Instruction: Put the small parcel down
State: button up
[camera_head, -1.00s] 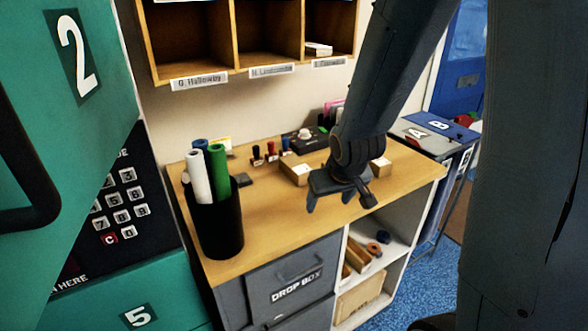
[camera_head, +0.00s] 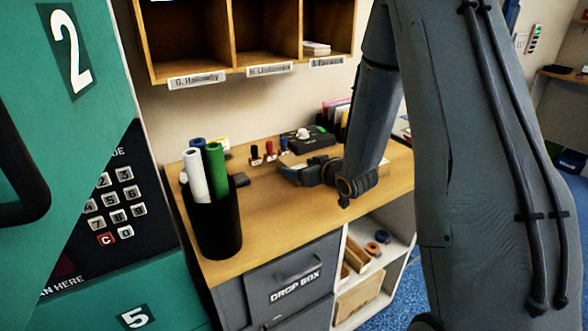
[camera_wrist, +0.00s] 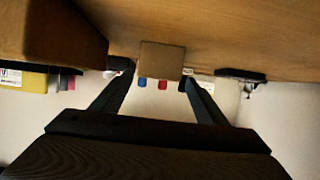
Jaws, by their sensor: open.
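The small parcel (camera_wrist: 162,60) is a small brown box that appears to sit on the wooden counter (camera_wrist: 225,35) in the wrist view. My gripper (camera_wrist: 158,75) is open, with one finger on each side of the parcel and its tips close to it. I cannot tell whether either finger touches it. In the head view my gripper (camera_head: 300,173) is low over the back middle of the counter, and it mostly hides the parcel there.
A larger brown box (camera_wrist: 45,35) is close at the left of the wrist view. Several stamps (camera_head: 269,151) and a dark device (camera_head: 308,139) stand behind my gripper. A black holder with rolled tubes (camera_head: 215,225) stands at the front left. The counter's front (camera_head: 290,215) is clear.

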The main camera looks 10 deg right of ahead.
aim_at(295, 163)
jog(key=shift+p+x, duration=0.9)
jog(key=shift+x, duration=1.5)
jog(key=shift+w+d+r, duration=0.1)
jog(key=shift+d, duration=0.1)
jog(key=c, duration=1.4)
jog(key=shift+r, duration=0.2)
